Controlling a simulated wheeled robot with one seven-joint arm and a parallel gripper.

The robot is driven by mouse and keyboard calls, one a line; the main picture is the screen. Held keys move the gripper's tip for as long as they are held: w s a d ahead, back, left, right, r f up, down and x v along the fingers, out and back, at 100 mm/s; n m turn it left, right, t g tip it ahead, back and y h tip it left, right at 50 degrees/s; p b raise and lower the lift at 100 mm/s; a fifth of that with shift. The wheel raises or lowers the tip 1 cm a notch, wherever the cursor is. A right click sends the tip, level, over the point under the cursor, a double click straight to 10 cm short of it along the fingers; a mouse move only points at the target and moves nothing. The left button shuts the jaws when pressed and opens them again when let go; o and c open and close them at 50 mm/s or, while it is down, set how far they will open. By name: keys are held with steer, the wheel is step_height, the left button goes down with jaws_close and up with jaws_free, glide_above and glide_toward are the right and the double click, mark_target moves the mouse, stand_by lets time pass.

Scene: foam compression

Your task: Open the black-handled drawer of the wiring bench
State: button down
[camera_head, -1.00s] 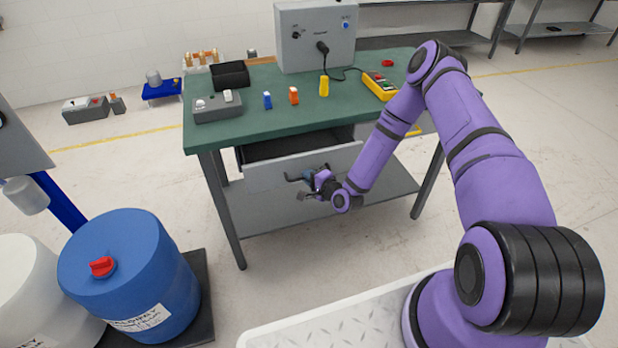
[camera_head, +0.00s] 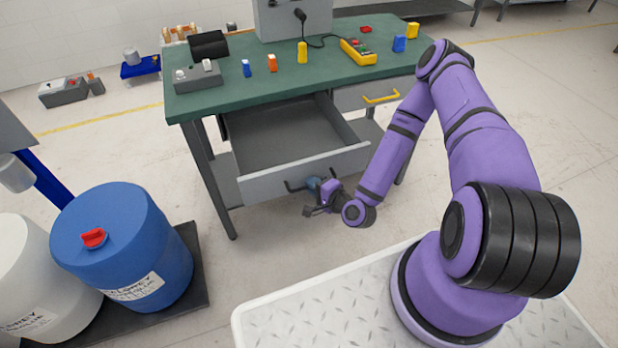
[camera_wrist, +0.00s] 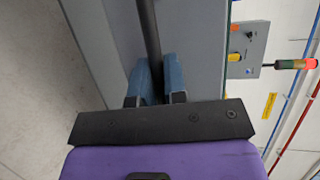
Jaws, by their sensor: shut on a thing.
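The wiring bench has a green top (camera_head: 300,82) and two drawers under it. The left, grey-fronted drawer (camera_head: 262,187) is pulled well out, and its inside shows empty. Its black handle (camera_head: 293,188) runs along the front, partly hidden behind my gripper. My gripper (camera_head: 314,184) is at the drawer front, shut on the black handle. In the wrist view, the blue fingers of my gripper (camera_wrist: 158,82) sit on either side of the dark handle bar (camera_wrist: 149,35), with the grey drawer front beyond.
The right drawer with a yellow handle (camera_head: 381,97) is shut. A blue barrel (camera_head: 120,245) and a white barrel (camera_head: 30,270) stand at the lower left. Several small items and a grey box (camera_head: 293,18) stand on the bench. The floor before the drawer is clear.

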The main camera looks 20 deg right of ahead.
stand_by(0.3)
steer(key=c, duration=1.2)
jaws_free()
steer(key=v, duration=1.1)
